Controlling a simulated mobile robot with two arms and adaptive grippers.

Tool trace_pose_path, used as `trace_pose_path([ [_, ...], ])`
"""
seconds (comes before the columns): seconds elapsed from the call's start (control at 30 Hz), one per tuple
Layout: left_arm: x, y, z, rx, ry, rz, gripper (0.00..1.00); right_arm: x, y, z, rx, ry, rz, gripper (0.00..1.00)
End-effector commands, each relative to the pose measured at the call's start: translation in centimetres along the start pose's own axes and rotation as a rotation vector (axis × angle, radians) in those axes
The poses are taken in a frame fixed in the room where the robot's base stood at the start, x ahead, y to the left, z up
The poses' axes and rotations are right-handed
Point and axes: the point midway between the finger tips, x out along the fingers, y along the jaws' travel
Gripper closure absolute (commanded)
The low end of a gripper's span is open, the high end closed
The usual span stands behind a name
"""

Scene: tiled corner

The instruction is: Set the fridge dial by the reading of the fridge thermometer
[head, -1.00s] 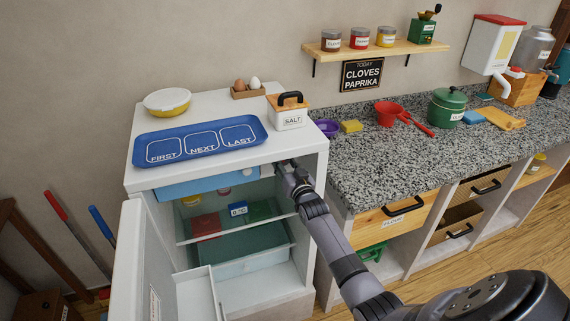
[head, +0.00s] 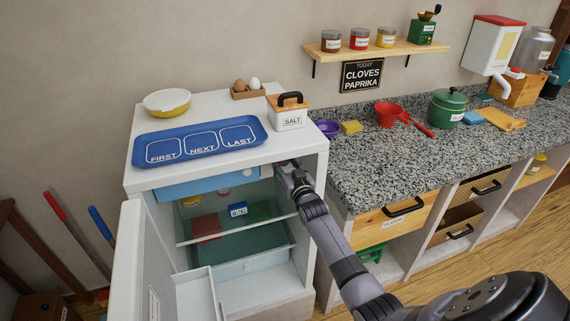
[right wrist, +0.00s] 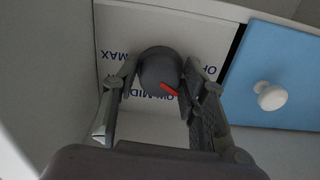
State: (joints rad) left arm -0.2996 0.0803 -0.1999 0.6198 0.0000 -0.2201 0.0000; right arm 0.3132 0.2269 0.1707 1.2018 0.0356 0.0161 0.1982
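The grey fridge dial (right wrist: 158,70) with a red pointer shows in the right wrist view, on a white panel whose MAX, MID, LOW and OFF labels appear upside down. Its pointer slants to the lower right, toward the partly covered LOW label. My right gripper (right wrist: 160,78) has one finger on each side of the dial and looks shut on it. In the head view my right gripper (head: 292,175) is at the fridge's upper right inside; the dial is hidden there. The thermometer (head: 237,210), blue and white, stands on the fridge shelf and seems to read 0 °C. My left gripper is out of view.
The fridge door (head: 135,262) stands open to the left. A blue drawer (right wrist: 270,80) with a white knob is beside the dial. A blue tray (head: 200,143) and a salt box (head: 289,117) stand on the fridge. The fridge's side wall is close to my right arm.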

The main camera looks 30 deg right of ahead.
Motion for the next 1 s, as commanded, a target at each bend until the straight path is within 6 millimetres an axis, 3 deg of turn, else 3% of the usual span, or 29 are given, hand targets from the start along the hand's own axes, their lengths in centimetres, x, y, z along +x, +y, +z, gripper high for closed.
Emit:
trace_pose_path([
  [0.17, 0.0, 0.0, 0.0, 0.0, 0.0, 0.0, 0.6, 0.0, 0.0, 0.0, 0.001, 0.0, 0.0, 0.46],
  [0.57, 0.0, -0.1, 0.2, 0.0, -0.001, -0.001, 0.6, -0.6, 0.0, 0.0, 0.001, 0.001, 0.0, 0.46],
  [0.77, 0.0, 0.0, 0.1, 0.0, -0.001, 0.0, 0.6, -3.6, -0.1, 0.1, 0.001, 0.0, -0.001, 0.46],
  [1.0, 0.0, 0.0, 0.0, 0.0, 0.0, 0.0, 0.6, -8.6, 0.0, 0.1, 0.001, -0.002, 0.0, 0.46],
])
